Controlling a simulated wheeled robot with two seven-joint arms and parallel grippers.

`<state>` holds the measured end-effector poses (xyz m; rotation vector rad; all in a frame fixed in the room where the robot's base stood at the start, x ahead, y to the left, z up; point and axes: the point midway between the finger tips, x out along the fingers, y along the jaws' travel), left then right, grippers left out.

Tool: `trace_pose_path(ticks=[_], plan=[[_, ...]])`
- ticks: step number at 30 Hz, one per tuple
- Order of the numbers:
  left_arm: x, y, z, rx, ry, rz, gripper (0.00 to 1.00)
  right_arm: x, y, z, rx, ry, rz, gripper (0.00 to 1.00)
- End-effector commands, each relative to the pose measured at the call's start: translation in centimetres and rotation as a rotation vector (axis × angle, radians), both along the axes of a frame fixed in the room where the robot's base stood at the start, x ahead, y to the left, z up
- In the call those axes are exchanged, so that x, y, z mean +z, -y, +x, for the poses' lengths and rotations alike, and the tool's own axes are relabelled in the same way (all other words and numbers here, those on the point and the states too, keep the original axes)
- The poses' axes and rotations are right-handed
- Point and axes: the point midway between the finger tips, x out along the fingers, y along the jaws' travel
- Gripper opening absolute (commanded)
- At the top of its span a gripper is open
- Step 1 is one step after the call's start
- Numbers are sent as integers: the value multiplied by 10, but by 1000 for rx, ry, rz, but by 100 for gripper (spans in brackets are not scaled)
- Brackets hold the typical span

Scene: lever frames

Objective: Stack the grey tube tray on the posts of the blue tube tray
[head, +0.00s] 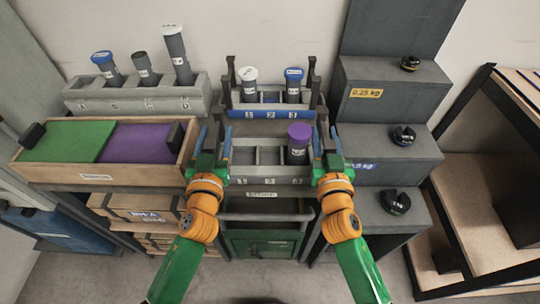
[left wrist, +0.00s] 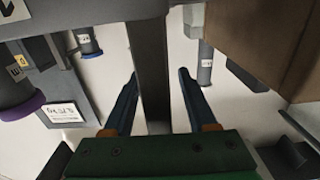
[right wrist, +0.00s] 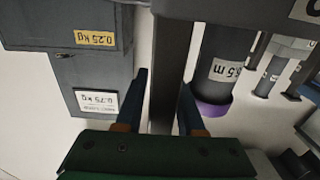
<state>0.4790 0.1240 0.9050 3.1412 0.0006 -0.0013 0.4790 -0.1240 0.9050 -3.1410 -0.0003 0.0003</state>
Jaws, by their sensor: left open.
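The grey tube tray (head: 270,181) stands in front, with open slots and a purple-capped tube (head: 298,146) at its right. The blue tube tray (head: 262,110) is behind it, with a dark upright post at its left (head: 231,73) and right (head: 311,72) ends. It holds a white-capped tube and a blue-capped tube. My left gripper (head: 213,134) is open at the grey tray's left end, fingers either side of a dark upright bar (left wrist: 150,85). My right gripper (head: 326,134) is at the right end, fingers close around a similar bar (right wrist: 167,90); contact is unclear.
A grey rack (head: 140,101) with several tubes stands back left. A wooden box (head: 103,172) with green and purple panels lies before it, near my left gripper. Grey steps (head: 388,150) with black weights rise on the right. A wooden shelf (head: 485,200) stands far right.

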Motion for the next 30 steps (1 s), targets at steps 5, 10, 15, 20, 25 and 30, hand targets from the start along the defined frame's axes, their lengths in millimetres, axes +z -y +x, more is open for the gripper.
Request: trace_pose_path(ticks=[5,10,15,20,25,30], plan=[[0,0,1,0,0,0,57,0,0,1,0,-1,0,38],[0,0,1,0,0,0,33,0,0,1,0,-1,0,13],[0,0,1,0,0,0,0,0,0,1,0,-1,0,0],[0,0,1,0,0,0,0,0,0,0,-1,0,0,0],[0,0,1,0,0,0,0,0,0,1,-1,0,0,0],[0,0,1,0,0,1,0,0,0,1,-1,0,0,0]])
